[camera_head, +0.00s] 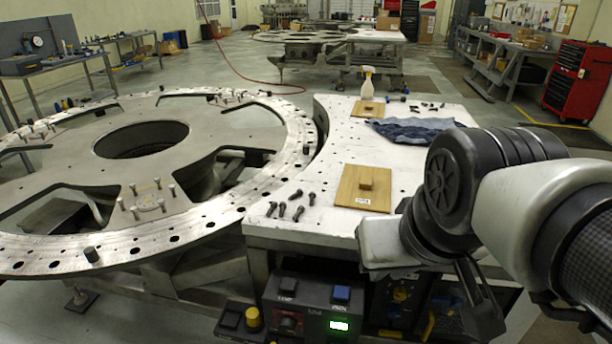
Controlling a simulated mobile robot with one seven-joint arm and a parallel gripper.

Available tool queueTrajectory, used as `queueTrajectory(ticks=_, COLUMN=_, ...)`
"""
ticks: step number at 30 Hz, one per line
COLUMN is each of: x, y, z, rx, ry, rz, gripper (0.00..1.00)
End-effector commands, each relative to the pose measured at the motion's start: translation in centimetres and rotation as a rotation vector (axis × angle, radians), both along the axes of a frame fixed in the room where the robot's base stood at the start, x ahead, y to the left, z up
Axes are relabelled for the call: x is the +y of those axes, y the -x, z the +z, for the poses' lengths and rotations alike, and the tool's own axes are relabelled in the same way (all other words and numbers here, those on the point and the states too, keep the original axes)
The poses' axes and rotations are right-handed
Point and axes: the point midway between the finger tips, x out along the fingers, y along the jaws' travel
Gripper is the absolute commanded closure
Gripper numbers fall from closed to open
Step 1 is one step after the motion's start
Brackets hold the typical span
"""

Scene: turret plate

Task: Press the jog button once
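A dark control panel (318,308) is mounted at the front of the white-topped table, low in the middle of the view. It has a blue button (341,293), a dark button (287,286), a dark red knob (288,325) and a green-lit element (339,325). A yellow button (253,318) stands on a small box to its left. The labels are too small to read, so I cannot tell which button is the jog button. My gripper (480,312) points down in front of the table, right of the panel and apart from it. Its opening is unclear.
The large round turret plate (230,192) fills the left. The white tabletop (320,200) holds loose bolts (290,207), a wooden board with a knob (361,188), a dark blue cloth (415,130) and a spray bottle (367,82). My arm covers the table's right side.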

Motion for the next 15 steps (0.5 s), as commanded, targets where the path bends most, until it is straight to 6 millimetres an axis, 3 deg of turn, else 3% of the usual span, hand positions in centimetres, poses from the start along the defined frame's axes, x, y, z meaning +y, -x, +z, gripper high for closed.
queueTrajectory(ticks=3, x=0.0, y=0.0, z=0.0, rx=0.0, ry=0.0, rz=0.0, gripper=1.0)
queueTrajectory(ticks=15, x=0.0, y=0.0, z=0.0, rx=0.0, ry=0.0, rz=0.0, gripper=1.0)
